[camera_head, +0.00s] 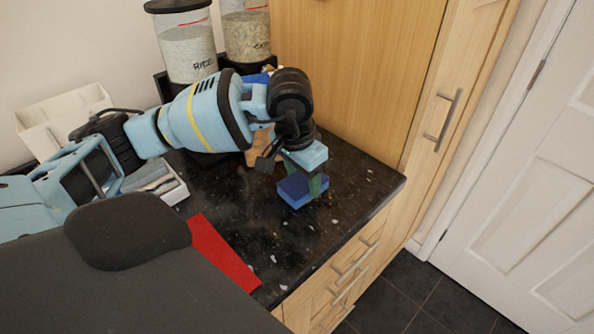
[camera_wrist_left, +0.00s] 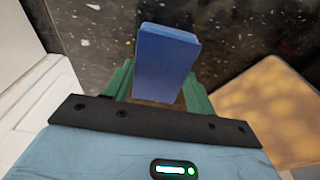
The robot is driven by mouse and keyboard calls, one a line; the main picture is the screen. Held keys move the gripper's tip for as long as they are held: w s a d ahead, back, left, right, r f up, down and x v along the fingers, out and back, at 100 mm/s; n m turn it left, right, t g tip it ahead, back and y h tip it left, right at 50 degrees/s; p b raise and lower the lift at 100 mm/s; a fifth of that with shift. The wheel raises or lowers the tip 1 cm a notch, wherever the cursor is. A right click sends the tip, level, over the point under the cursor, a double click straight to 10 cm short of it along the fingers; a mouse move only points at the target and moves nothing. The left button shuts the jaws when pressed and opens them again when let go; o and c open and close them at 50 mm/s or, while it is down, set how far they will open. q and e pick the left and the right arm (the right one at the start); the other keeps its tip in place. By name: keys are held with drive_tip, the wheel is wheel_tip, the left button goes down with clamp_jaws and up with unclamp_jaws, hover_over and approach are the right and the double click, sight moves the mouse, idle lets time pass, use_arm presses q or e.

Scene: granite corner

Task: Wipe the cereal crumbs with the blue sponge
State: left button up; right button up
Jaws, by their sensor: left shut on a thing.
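The blue sponge (camera_head: 300,190) is between the green fingers of my left gripper (camera_head: 313,182), low over the black speckled counter (camera_head: 240,220) near its right front. In the left wrist view, my left gripper (camera_wrist_left: 158,88) is shut on the sponge (camera_wrist_left: 166,62), which sticks out past the fingertips. I cannot tell whether the sponge touches the counter. Small pale flecks (camera_head: 333,221) lie on the counter around it; I cannot tell crumbs from the stone's own specks. The gripper hides the counter behind it. My right gripper is not in view.
Two dispensers, one marked rice (camera_head: 187,50), stand at the back. A tan board-like thing (camera_head: 262,147) is behind my wrist. A grey-and-white tray (camera_head: 172,190) and a red flat thing (camera_head: 222,252) are left. The counter edge drops to drawers (camera_head: 345,265); a tall cabinet (camera_head: 350,70) stands behind.

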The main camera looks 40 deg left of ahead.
use_arm(q)
drive_tip(key=shift+s+d, duration=0.2)
drive_tip(key=shift+d, duration=1.1)
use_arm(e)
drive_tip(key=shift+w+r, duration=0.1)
use_arm(q)
drive_tip(key=shift+s+d, duration=0.15)
drive_tip(key=shift+d, duration=0.85)
drive_tip(key=shift+s+d, duration=0.1)
drive_tip(key=shift+d, duration=0.9)
drive_tip(key=shift+s, duration=0.1)
drive_tip(key=shift+s+a+f, duration=0.1)
drive_tip(key=shift+s+a, duration=0.1)
drive_tip(key=shift+s, duration=0.85)
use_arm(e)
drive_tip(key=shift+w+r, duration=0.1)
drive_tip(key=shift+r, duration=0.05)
use_arm(q)
drive_tip(key=shift+a, duration=0.1)
